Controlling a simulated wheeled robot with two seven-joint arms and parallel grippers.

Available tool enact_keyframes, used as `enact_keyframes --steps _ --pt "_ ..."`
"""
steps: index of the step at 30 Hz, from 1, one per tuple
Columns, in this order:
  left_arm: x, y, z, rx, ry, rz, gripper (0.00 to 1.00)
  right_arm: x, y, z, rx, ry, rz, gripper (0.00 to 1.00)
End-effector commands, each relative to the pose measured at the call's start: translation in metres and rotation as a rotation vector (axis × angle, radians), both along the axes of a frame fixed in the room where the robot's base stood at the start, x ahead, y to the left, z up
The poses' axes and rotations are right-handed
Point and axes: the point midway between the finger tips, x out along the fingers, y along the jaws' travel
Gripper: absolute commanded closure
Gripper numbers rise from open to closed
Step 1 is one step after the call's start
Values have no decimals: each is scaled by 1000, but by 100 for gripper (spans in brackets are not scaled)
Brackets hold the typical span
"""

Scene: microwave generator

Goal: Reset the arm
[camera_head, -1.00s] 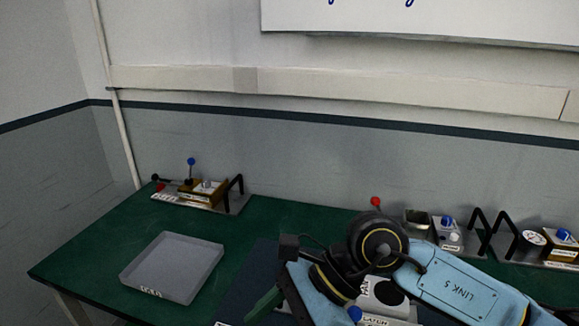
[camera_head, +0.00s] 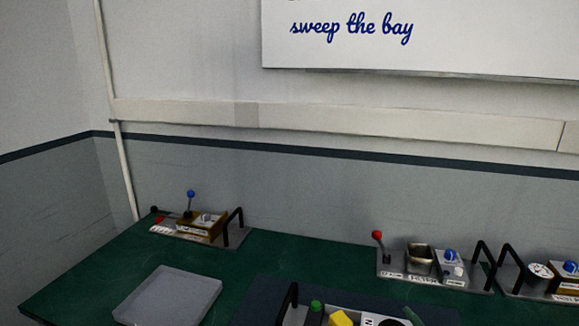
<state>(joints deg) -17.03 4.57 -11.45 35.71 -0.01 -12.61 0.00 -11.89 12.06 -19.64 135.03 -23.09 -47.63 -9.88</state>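Neither of my arms shows clearly, and neither gripper can be made out in the head view. A panel at the bottom edge carries a green button (camera_head: 315,306), a yellow button (camera_head: 340,318) and a black handle (camera_head: 290,300). The frame cuts off its lower part. A small dark greenish slanted piece (camera_head: 412,316) shows at the panel's right end; I cannot tell what it is.
A grey tray (camera_head: 168,298) lies on the green table (camera_head: 75,290) at left. A panel with a blue-knobbed lever (camera_head: 190,203) stands behind it. Panels with a red-knobbed lever (camera_head: 378,240) and blue knobs (camera_head: 450,256) stand at right. A wall board (camera_head: 350,28) reads "sweep the bay".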

Motion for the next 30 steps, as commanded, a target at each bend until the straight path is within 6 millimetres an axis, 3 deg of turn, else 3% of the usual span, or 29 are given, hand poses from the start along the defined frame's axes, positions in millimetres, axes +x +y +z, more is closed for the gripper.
enact_keyframes --steps 1,3,6,12,16,19,26,30 --pt "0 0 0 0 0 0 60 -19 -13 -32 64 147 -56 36" --pt "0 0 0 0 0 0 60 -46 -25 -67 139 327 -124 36" --pt "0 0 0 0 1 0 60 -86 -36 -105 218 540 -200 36" --pt "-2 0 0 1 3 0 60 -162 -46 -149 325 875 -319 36" --pt "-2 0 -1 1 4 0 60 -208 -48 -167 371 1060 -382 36" --pt "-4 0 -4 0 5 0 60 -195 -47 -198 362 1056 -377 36" --pt "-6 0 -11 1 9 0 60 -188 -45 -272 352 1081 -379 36" --pt "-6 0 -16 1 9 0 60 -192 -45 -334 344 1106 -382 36"
